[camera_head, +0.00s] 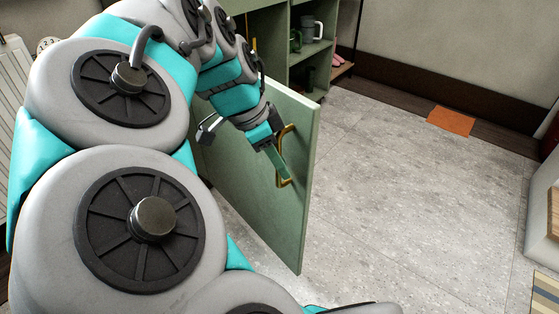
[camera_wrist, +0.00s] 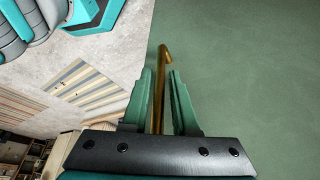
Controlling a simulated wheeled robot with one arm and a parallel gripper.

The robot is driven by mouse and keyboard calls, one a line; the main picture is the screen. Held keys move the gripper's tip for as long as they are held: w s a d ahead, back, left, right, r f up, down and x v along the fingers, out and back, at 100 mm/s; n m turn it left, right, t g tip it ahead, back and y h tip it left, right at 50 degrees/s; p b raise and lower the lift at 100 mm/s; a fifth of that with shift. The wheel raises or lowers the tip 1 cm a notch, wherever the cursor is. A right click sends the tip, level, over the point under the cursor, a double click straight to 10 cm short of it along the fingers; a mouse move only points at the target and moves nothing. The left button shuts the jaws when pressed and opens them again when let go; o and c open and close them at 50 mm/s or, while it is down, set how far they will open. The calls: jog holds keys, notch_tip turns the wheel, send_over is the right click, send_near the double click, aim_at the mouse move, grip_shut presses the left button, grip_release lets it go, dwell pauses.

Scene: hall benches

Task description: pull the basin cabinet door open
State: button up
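The green cabinet door (camera_head: 240,190) stands swung out over the floor, its free edge toward the right in the head view. It fills the right of the wrist view (camera_wrist: 245,75). A brass bar handle (camera_head: 289,183) is on its face near that edge. My gripper (camera_head: 281,170) is at the handle. In the wrist view, the gripper fingers (camera_wrist: 160,78) lie close on both sides of the brass bar (camera_wrist: 163,54), which runs between them. They look closed around it, though contact is hard to make out. My arm hides the door's hinge side and most of the cabinet.
A green shelf unit (camera_head: 297,60) with mugs (camera_head: 311,28) stands behind the door. The grey floor (camera_head: 400,170) right of the door is clear. An orange mat (camera_head: 451,121) lies by the far wall. A striped rug (camera_head: 546,290) and a pale bench-like piece (camera_head: 540,215) are at the right edge.

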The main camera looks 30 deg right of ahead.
jog(key=p+v, duration=0.1)
jog(key=v, duration=0.6)
jog(key=shift+a+r, duration=0.2)
jog(key=shift+r, duration=0.15)
jog(key=w+a+f+n+y+p, duration=0.15)
jog(key=a+n+p, duration=0.45)
jog(key=n, duration=0.7)
jog(key=s+d+f+n+y+p, duration=0.1)
jog(key=s+f+n+p, duration=0.1)
jog(key=s, duration=0.7)
jog(key=s+d+f+n+y+p, duration=0.1)
jog(key=s+n, duration=0.4)
jog(key=s, duration=0.5)
jog(key=shift+f+n+g+y+p, duration=0.3)
jog(key=shift+f+g+y+p, duration=0.15)
jog(key=shift+p, duration=0.45)
